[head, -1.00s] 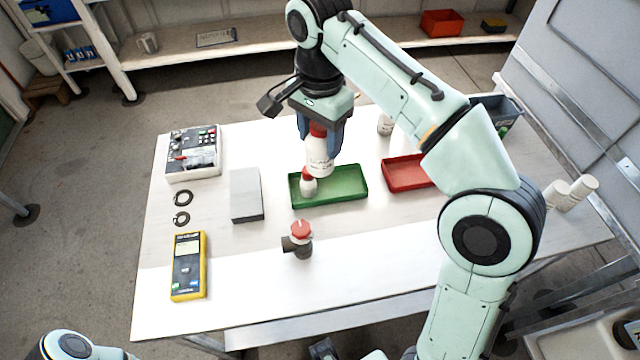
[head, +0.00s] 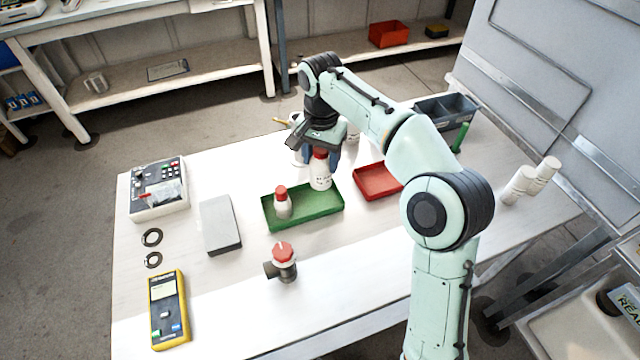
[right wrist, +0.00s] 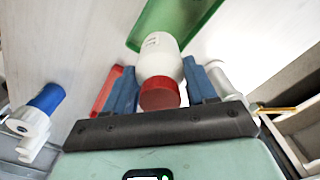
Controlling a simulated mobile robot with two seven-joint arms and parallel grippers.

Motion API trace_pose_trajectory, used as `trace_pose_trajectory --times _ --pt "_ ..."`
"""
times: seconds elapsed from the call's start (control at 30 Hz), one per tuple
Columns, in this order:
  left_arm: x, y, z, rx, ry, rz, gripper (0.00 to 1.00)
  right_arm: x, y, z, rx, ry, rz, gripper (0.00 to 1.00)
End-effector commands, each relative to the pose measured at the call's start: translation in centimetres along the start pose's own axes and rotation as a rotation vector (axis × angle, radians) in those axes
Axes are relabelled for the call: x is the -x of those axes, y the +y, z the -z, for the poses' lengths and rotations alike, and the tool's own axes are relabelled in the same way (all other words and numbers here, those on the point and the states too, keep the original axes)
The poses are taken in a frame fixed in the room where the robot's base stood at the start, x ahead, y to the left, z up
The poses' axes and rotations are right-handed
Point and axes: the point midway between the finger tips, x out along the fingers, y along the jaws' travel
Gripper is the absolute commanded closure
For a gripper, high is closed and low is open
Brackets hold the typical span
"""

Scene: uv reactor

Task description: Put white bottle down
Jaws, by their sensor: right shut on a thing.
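The white bottle (head: 320,178) with a red cap is upright at the right end of the green tray (head: 302,217). I cannot tell whether its base touches the tray floor. My right gripper (head: 319,158) comes from behind and is shut on the bottle near its cap. In the right wrist view, the bottle (right wrist: 160,58) sits between the blue fingers of the gripper (right wrist: 160,90), its red cap toward the palm and the green tray (right wrist: 195,25) beyond its base. A smaller white bottle (head: 282,206) with a red cap stands in the tray's left part. My left gripper is out of view.
A red tray (head: 378,184) lies to the right of the green one. A grey block (head: 219,225) lies to the left. A red-topped valve (head: 284,262) stands in front. A yellow meter (head: 168,310) lies at front left.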

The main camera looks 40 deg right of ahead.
Motion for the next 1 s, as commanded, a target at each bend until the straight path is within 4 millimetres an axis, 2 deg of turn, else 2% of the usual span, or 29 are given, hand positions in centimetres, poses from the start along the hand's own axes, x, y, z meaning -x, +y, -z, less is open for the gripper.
trace_pose_trajectory --times 0.03,0.27,0.5,0.97,1.0 --pt "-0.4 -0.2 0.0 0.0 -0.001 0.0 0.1 -1.1 0.1 0.0 -0.001 -0.001 -0.001 0.82" --pt "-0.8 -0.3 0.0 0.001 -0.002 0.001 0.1 -3.1 0.0 0.0 -0.001 0.0 0.0 0.82" --pt "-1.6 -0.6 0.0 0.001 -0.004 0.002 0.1 -6.6 0.0 0.0 -0.001 -0.001 0.0 0.82" --pt "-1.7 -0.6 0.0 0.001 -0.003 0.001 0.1 -7.3 -0.1 0.0 -0.001 0.0 0.002 0.82" --pt "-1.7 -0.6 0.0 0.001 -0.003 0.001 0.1 -7.3 0.0 0.0 -0.001 0.0 0.001 0.31"
